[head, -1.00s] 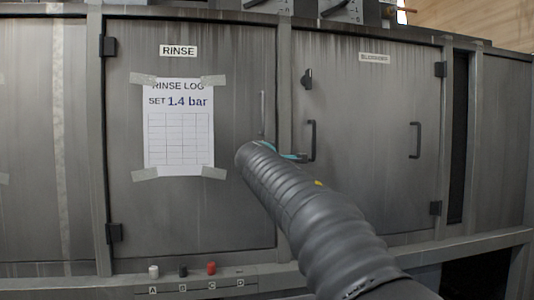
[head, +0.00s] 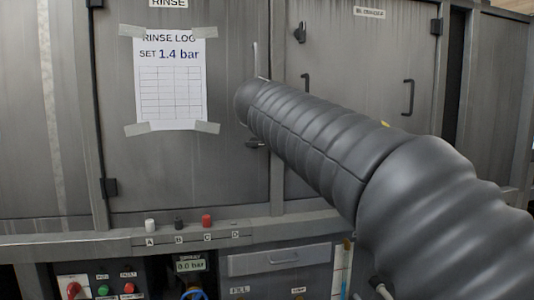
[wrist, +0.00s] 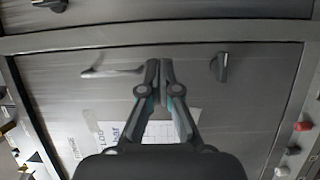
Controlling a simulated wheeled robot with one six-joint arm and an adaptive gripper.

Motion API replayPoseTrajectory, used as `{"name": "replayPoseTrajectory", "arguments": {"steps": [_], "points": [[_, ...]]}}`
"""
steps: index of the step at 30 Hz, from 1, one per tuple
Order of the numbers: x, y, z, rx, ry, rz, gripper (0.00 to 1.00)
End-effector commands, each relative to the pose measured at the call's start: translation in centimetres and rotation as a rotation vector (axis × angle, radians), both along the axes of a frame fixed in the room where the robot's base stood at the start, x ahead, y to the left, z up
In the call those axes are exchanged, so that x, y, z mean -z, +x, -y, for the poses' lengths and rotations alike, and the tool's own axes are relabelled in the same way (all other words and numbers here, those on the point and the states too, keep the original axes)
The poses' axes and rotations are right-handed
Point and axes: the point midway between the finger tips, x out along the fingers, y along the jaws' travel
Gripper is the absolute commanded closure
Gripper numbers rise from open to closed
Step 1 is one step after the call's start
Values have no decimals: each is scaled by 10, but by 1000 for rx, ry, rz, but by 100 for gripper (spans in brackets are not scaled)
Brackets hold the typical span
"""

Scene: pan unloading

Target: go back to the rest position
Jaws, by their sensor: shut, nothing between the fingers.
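My gripper (wrist: 160,68) shows in the wrist view with its two dark fingers close together, shut and empty, in front of the grey rinse door (wrist: 210,95). In the head view my ribbed grey arm reaches from the lower right toward the rinse door (head: 225,180), and the gripper itself is hidden. The rinse log sheet (head: 170,80) is taped to that door and reads "SET 1.4 bar". It also shows partly behind my fingers in the wrist view (wrist: 185,130).
A ledge below the door carries white (head: 151,225), black (head: 179,223) and red (head: 207,220) pegs at A, B and C. Below are a red knob (head: 73,289), a display (head: 190,266) reading 0.0 bar and a drawer (head: 278,260). Handles stick out from the right door (head: 408,97).

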Motion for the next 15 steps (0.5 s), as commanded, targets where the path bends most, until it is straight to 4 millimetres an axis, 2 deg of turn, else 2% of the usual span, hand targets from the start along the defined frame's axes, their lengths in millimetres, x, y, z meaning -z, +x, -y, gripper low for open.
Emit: {"name": "replayPoseTrajectory", "arguments": {"steps": [2, 3, 5, 8, 9, 11, 12, 15], "points": [[5, 0, 3, 12, 57, -10, 100], [18, 1, 2, 16, 105, -38, 100], [46, 4, 1, 26, 169, -96, 100], [105, -2, 1, 53, 293, -219, 100], [129, -10, 3, 71, 354, -273, 100], [164, -26, 11, 108, 446, -352, 100], [187, -39, 17, 138, 507, -403, 100], [238, -76, 34, 221, 652, -518, 100]]}}
